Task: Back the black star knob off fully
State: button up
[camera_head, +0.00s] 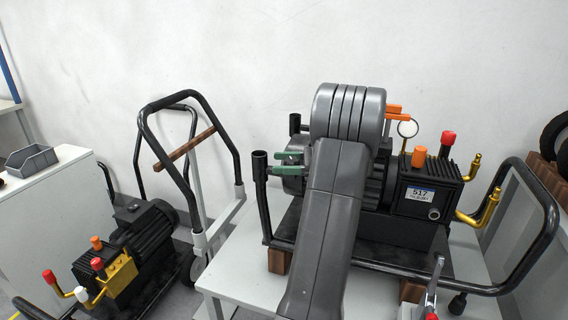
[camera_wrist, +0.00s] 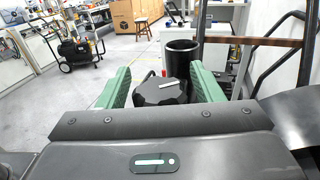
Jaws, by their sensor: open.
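The black star knob (camera_wrist: 158,92) shows in the wrist view as a dark, many-sided head with a white bar mark on its top. It lies between the two green fingers of my gripper (camera_wrist: 160,72). The fingers are spread, one on each side, with a visible gap on each side of the knob; I cannot tell whether either touches it lower down. In the head view the green fingertips of my gripper (camera_head: 276,162) point left at the left end of the pump unit (camera_head: 418,190). I cannot make out the knob there.
An open black tube (camera_wrist: 181,62) stands just beyond the knob, and its post also shows in the head view (camera_head: 261,180). A black tubular handle (camera_head: 545,225) bounds the bench on the right. A cart (camera_head: 240,205) and a second pump (camera_head: 140,235) stand to the left.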

notch_tip(320, 180, up, 10)
jog(key=shift+p, duration=1.15)
